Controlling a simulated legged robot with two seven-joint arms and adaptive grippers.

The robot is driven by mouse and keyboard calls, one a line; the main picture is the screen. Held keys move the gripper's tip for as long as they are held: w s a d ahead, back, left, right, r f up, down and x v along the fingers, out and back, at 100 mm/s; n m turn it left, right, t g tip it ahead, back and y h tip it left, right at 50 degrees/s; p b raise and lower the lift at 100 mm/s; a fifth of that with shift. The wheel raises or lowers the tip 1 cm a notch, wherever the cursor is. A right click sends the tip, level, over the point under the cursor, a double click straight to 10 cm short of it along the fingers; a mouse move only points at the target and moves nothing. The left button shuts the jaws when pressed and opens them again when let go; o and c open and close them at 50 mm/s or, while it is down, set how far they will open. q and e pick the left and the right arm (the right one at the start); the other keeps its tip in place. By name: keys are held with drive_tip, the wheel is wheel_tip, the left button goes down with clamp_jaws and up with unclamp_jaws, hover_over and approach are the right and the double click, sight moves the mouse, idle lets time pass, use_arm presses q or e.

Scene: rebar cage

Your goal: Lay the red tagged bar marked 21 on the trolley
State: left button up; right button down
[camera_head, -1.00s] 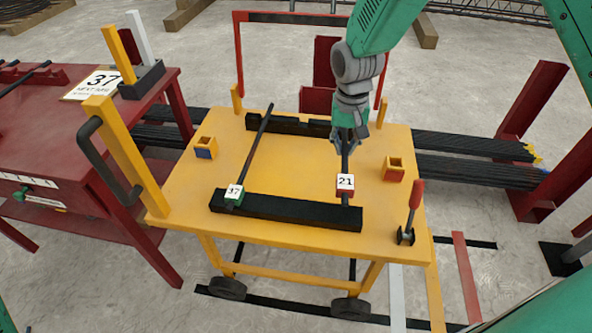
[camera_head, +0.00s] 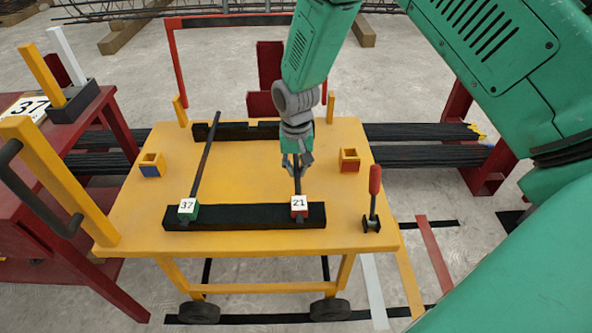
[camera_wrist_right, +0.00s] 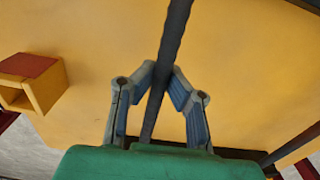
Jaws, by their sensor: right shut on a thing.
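The bar with the red tag marked 21 (camera_head: 299,206) lies along the right side of the yellow trolley (camera_head: 240,165), its tagged end over the black front rail (camera_head: 245,217). My right gripper (camera_head: 298,163) is above the trolley, shut on this dark bar (camera_wrist_right: 172,50), which passes between its fingers (camera_wrist_right: 160,88) in the right wrist view. The bar's far end is hidden behind my arm in the head view. A second bar with a green tag marked 37 (camera_head: 188,209) lies across both rails on the left. My left gripper is not in view.
A yellow and blue block (camera_head: 152,165) and a yellow and red block (camera_head: 349,160) stand on the trolley. A red-handled lever (camera_head: 374,195) stands at its front right. A red table (camera_head: 95,120) is at the left. Dark bar bundles (camera_head: 425,155) lie behind.

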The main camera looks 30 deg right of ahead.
drive_tip(key=shift+r, duration=0.1)
drive_tip(key=c, duration=1.6)
unclamp_jaws()
drive_tip(key=shift+c, duration=0.2)
wheel_tip(320, 180, up, 12)
drive_tip(key=p, duration=0.3)
drive_tip(key=shift+a, duration=0.1)
